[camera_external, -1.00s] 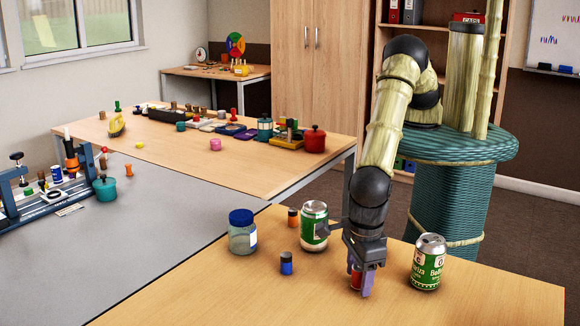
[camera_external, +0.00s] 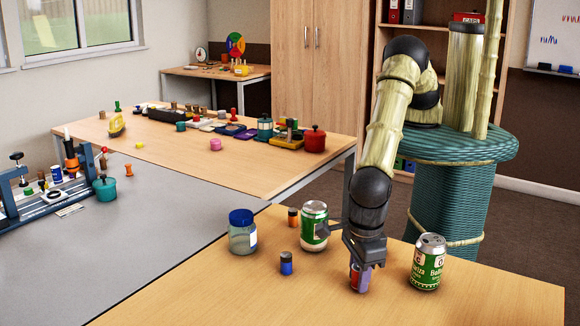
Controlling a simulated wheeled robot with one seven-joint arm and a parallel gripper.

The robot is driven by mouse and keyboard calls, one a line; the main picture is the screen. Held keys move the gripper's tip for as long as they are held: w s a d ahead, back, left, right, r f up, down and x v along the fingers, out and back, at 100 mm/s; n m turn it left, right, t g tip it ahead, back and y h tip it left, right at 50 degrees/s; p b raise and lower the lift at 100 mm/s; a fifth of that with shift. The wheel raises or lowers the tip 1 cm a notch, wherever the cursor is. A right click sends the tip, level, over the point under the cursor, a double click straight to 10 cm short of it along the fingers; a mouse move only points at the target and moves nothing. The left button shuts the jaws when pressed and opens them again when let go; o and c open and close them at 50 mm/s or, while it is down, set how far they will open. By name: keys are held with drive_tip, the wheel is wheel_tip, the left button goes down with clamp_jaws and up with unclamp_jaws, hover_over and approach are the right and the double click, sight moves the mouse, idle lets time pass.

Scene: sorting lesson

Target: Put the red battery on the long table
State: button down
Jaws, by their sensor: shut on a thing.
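The red battery (camera_external: 356,279) stands on the near wooden table (camera_external: 440,308), between two green-and-white cans. My gripper (camera_external: 360,278) points down over it and is shut on it, with the fingers hiding part of its sides. The battery's lower end is at or very near the tabletop; I cannot tell whether it touches. A long wooden table (camera_external: 245,168) stands farther back on the left, with many objects along its far side and bare wood at its front.
Cans stand left (camera_external: 313,226) and right (camera_external: 428,262) of my gripper, the left one very close. A blue battery (camera_external: 286,263), an orange battery (camera_external: 293,218) and a blue-lidded jar (camera_external: 242,238) stand to the left. A grey table (camera_external: 165,240) holds a blue rack.

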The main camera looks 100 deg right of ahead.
drive_tip(key=shift+r, duration=0.1)
wheel_tip(320, 180, up, 10)
drive_tip(key=shift+f+b, duration=0.1)
drive_tip(key=shift+b, duration=0.35)
idle(0.6)
